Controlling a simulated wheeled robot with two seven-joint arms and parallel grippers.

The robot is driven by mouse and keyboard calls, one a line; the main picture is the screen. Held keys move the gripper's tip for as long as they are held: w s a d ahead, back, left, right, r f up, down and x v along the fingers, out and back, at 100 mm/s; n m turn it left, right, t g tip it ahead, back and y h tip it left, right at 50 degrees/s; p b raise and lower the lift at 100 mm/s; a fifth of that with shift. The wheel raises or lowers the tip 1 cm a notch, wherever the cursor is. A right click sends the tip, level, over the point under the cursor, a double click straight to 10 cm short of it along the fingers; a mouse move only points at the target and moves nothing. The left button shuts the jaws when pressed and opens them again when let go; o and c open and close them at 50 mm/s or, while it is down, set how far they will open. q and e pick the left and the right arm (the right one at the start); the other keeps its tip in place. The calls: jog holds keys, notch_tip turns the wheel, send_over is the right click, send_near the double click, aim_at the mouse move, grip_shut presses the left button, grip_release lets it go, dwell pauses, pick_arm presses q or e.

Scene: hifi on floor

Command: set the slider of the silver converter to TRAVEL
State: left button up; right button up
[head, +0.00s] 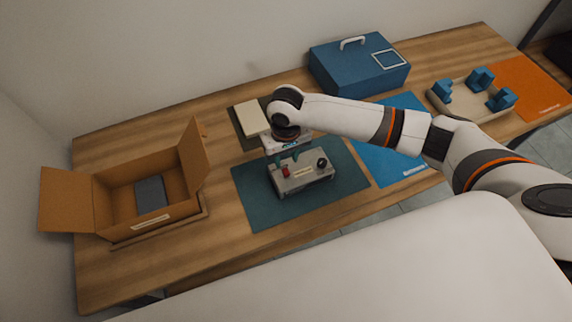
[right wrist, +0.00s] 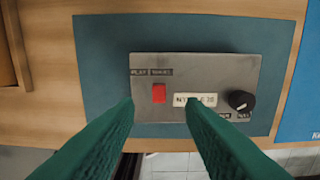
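The silver converter (head: 318,183) lies on a dark teal mat (head: 247,205). In the right wrist view its grey top (right wrist: 205,70) carries a red slider (right wrist: 159,93), a white label plate and a black round knob (right wrist: 240,99). Two small dark labels sit above the slider, blurred; the left seems to read PLAY. The slider is closer to below the right label. My right gripper (head: 287,158) hangs above the converter's left part, its green fingers (right wrist: 159,101) apart, one on each side of the slider. Contact cannot be told. My left gripper is not in view.
An open cardboard box (head: 122,200) with a dark item stands at left. A blue case (head: 350,75) stands behind my right arm. A tray (head: 458,112) with blue blocks, an orange mat (head: 540,92) and a blue mat (head: 395,165) are at right. Bare wood lies left of the teal mat.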

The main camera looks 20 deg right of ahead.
aim_at(286, 171)
notch_tip(286, 171, up, 6)
jog(key=shift+r, duration=0.25)
dwell(0.5)
